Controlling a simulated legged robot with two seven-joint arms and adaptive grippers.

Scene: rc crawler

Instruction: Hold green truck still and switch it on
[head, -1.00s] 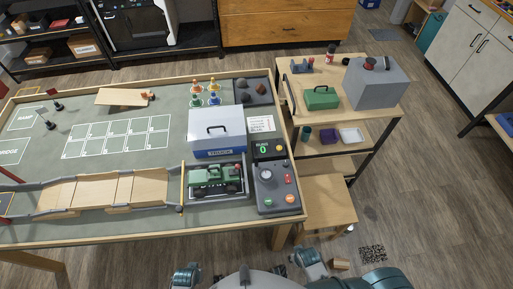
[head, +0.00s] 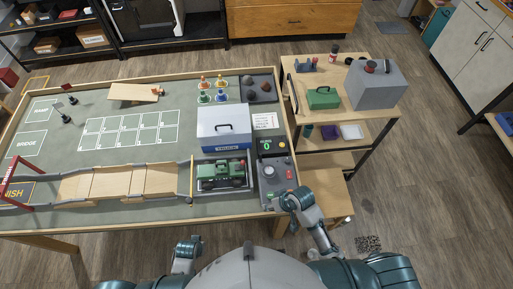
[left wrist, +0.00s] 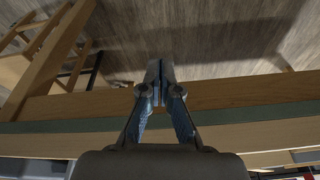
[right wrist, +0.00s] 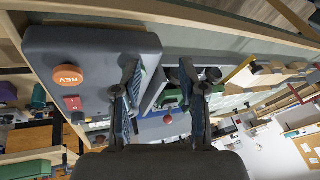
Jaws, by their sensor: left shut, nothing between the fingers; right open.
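The green truck (head: 222,175) stands in a grey tray at the table's front right, below the blue and white truck case (head: 223,127). In the right wrist view it is mostly hidden behind the fingers. My right gripper (head: 284,197) is open and empty, at the front right of the grey control box (head: 268,190) and to the right of the truck. In the right wrist view its fingers (right wrist: 160,72) are apart, beside the box's orange REV button (right wrist: 68,76). My left gripper (head: 184,246) is shut and empty, below the table's front edge; its closed tips (left wrist: 160,68) show in the left wrist view.
A wooden ramp bridge (head: 120,182) lies left of the tray. A green digital display (head: 267,145) stands behind the control box. A side table (head: 375,113) with a grey box and a green case is at the right. The table has a raised wooden rim.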

